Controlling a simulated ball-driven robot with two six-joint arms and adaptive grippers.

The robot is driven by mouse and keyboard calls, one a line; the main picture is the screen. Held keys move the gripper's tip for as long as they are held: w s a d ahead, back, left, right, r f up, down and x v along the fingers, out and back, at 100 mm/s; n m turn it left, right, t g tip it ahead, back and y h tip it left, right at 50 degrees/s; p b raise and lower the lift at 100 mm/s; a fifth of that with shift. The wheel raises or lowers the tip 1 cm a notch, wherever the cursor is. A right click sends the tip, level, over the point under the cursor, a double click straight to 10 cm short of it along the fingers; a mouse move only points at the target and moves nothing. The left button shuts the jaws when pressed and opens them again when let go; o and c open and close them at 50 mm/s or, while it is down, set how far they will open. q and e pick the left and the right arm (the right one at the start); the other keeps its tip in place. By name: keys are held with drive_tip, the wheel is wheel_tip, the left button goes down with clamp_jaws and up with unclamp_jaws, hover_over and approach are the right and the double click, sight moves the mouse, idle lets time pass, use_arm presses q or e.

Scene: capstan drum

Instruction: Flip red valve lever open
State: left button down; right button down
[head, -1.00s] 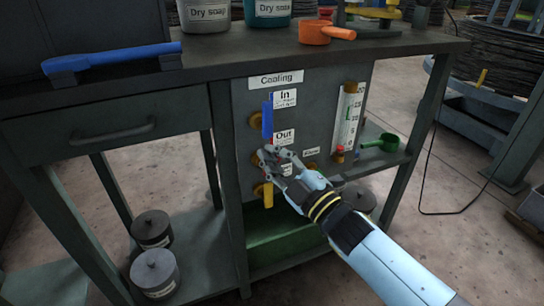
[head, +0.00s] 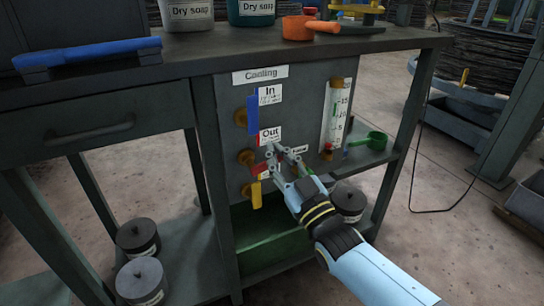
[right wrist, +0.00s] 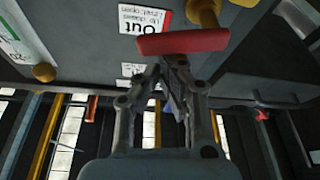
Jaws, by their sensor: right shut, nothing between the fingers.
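The red lever (head: 259,169) sits on the middle brass valve (head: 246,157) of the panel, beside the "Out" label (head: 269,136). In the head view it is a short red piece beside my fingers. In the right wrist view the red lever (right wrist: 182,41) is a bar lying across the picture, with a brass stem (right wrist: 207,12) behind its right end. My right gripper (head: 278,152) is shut and empty, just right of the lever. In the wrist view its fingertips (right wrist: 172,63) are close to the bar's edge; I cannot tell whether they touch. My left gripper is not in view.
A blue lever (head: 252,113) stands upright above, and a yellow lever (head: 256,194) hangs below. A gauge tube (head: 336,112) and a green scoop (head: 367,141) are to the right. The bench top (head: 230,56) overhangs the panel. A green bin (head: 270,240) is underneath.

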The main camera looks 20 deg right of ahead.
drive_tip(key=m, duration=0.1)
drive_tip(key=f+m+h, duration=0.1)
drive_tip(key=shift+d+m, duration=0.3)
drive_tip(key=shift+m, duration=0.1)
drive_tip(key=shift+d+f+m+b, duration=0.1)
drive_tip(key=shift+m+b, duration=0.2)
drive_tip(key=shift+m, duration=0.2)
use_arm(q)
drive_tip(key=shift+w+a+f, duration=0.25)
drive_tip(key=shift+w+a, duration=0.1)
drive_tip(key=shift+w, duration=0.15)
use_arm(e)
drive_tip(key=shift+h, duration=0.4)
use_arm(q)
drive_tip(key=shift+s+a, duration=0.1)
use_arm(e)
drive_tip(key=shift+d+m, duration=0.1)
drive_tip(key=shift+m, duration=0.2)
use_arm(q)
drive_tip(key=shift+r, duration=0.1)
